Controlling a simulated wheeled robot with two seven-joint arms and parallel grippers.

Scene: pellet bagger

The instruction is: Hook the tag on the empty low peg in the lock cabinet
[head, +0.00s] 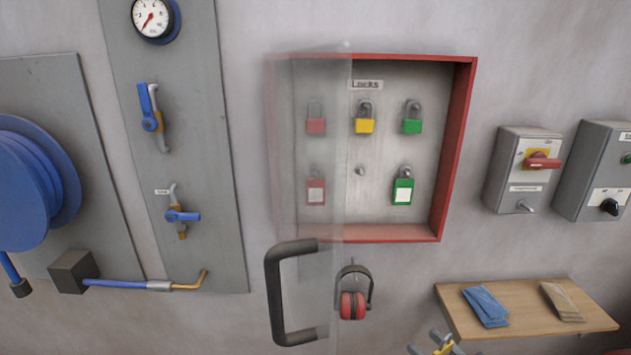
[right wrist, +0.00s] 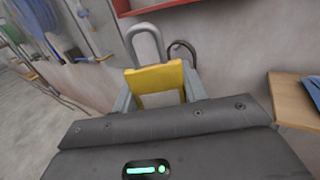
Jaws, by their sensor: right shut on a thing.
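The lock cabinet (head: 459,140) is a red-framed box on the wall. Its low row has an empty peg (head: 360,171) in the middle, between a red tag (head: 316,192) seen through the door and a green tag (head: 403,192). My right gripper (head: 440,346) is at the bottom edge of the head view, below and right of the cabinet. In the right wrist view it is shut on a yellow tag (right wrist: 157,78) with a white label and a grey shackle pointing up. Only the tip of this shows in the head view. My left gripper is not in view.
The clear cabinet door (head: 318,215) stands open, with a dark handle (head: 290,292). Several padlocks hang in the upper row. Red ear muffs (head: 352,305) hang below the cabinet. A wooden shelf (head: 525,308) with packets juts out at lower right, near my right gripper.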

